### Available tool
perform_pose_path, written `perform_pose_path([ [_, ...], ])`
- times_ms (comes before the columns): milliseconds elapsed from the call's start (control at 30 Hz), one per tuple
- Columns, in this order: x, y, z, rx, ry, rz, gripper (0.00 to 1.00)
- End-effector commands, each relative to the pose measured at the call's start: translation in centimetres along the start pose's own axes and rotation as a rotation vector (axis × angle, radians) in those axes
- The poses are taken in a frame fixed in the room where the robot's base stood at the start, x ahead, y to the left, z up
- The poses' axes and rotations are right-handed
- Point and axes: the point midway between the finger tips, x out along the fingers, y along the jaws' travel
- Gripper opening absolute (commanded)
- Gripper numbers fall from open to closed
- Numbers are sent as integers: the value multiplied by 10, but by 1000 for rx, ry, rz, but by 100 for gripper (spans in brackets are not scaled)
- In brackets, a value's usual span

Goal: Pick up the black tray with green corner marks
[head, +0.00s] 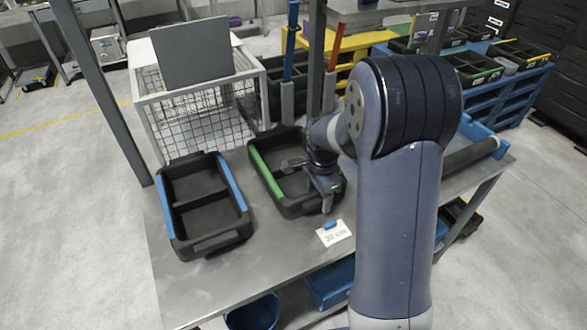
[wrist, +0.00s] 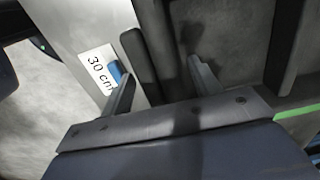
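The black tray with green marks (head: 292,210) lies on the metal table, with a green strip (head: 265,178) along its left rim. It looks empty. My gripper (head: 325,192) is at its right front side, and part of the tray is hidden behind my arm. In the wrist view, the open fingers (wrist: 162,80) are on either side of a dark tray wall (wrist: 146,65), with gaps visible between wall and fingers. One finger is over the tray's inside, the other is outside. A piece of green strip (wrist: 298,110) shows at the right.
A second black tray with blue strips (head: 179,218) lies to the left on the table. A white "30 cm" card (head: 336,236) with a blue piece lies close in front of the green-marked tray. A wire basket cart (head: 200,112) stands behind. The table front is mostly clear.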

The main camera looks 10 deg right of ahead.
Motion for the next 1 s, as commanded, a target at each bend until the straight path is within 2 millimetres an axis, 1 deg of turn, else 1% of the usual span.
perform_pose_path([
  [33, 0, 0, 0, 0, 0, 0, 55],
  [67, 0, 0, 0, 0, 0, 0, 52],
  [600, 0, 0, 0, 0, 0, 0, 8],
  [867, -3, -1, 0, 0, 1, -2, 8],
  [967, -14, -1, 0, 0, 2, -5, 8],
  [1000, -21, -2, 0, 0, 2, -6, 8],
])
